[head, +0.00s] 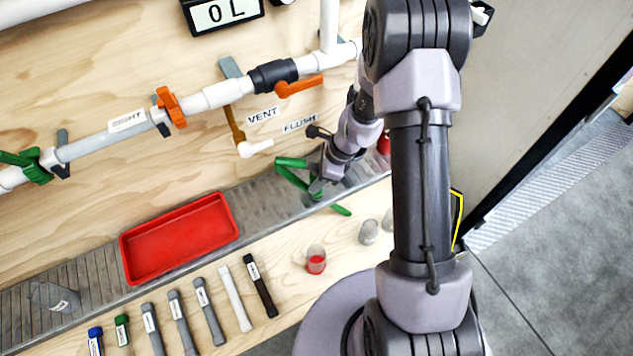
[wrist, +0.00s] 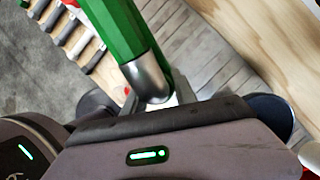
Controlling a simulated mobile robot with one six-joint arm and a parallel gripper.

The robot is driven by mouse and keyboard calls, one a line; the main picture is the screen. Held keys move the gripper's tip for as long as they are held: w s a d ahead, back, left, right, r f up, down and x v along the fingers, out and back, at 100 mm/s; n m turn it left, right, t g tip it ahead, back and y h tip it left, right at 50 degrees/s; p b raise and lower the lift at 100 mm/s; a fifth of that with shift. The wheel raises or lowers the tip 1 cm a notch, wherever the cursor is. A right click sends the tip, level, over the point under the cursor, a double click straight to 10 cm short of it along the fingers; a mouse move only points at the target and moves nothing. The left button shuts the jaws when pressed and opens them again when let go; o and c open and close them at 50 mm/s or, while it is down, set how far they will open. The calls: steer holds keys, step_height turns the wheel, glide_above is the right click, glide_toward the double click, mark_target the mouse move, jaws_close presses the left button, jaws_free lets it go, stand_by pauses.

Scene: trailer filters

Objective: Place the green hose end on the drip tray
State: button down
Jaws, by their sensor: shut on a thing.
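The green hose (head: 293,178) shows in the head view at the right part of the grey ribbed strip, partly hidden by my gripper (head: 318,188). My gripper is shut on the green hose end. In the wrist view the green hose end (wrist: 122,30) is large and close, with a silver metal tip (wrist: 148,77) by the fingers. The fingers are mostly hidden there. The red tray (head: 180,238), which looks like the drip tray, lies on the ribbed strip to the left of my gripper. It appears empty and apart from the hose.
White pipes with an orange valve handle (head: 300,86) and a green valve (head: 36,166) run along the wooden wall. A white spout (head: 255,148) sticks out near my gripper. Several labelled sticks and a cup with red contents (head: 316,260) are on the front wooden ledge.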

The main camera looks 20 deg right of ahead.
steer(key=shift+f, duration=0.25)
steer(key=shift+f, duration=0.2)
steer(key=c, duration=1)
jaws_free()
